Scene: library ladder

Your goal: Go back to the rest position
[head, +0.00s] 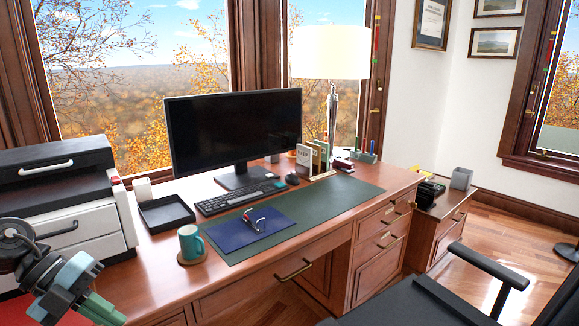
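Part of my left arm, black, grey and teal, shows at the lower left corner of the head view, in front of the drawer cabinet and the desk's left end. It runs off the bottom edge, and I see no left fingertips. My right arm and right gripper do not show. The wooden desk (165,262) stands in front of me.
On the desk are a monitor (232,125), keyboard (240,196), black tray (166,213), teal mug (190,242), blue folder (245,229) and lamp (330,55). A white drawer cabinet (85,222) stands left. A black chair (410,298) fills the lower right. Floor shows at right.

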